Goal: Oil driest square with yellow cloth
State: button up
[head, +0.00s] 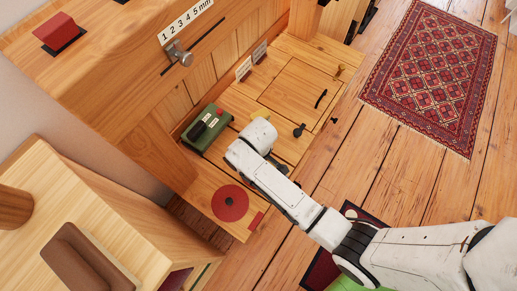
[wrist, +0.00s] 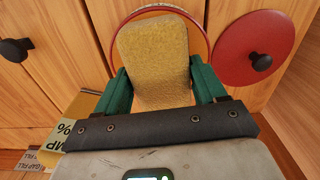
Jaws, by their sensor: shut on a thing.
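The yellow cloth (wrist: 155,60), a thick, coarse pad, is between the green fingers of my gripper (wrist: 158,88) in the wrist view. My gripper is shut on it. Behind the cloth is a round, red-rimmed thing (wrist: 204,42), mostly covered by it; I cannot tell whether they touch. In the head view my white wrist is over the wooden bench (head: 213,180) and hides the fingers. The square wooden panel (head: 290,88) lies in the bench beyond my wrist. I cannot tell any driest square from these frames.
A red disc with a dark knob (wrist: 254,48) lies to the right of the cloth; a red disc (head: 230,203) also shows in the head view. A green box (head: 207,128) stands left of my wrist. A black knob (head: 298,130) sits at the bench front. A rug (head: 430,70) lies beyond.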

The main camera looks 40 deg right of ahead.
jog(key=shift+r+p, duration=3.55)
jog(key=shift+p, duration=0.4)
jog(key=shift+f, duration=0.1)
jog(key=w+r+m+p, duration=0.2)
jog(key=r+p, duration=0.2)
jog(key=r, duration=0.6)
jog(key=w+r+m+p, duration=0.2)
jog(key=r+p, duration=0.3)
jog(key=r, duration=0.6)
jog(key=shift+w+r+m, duration=0.15)
jog(key=shift+w+m, duration=0.15)
jog(key=shift+w, duration=0.25)
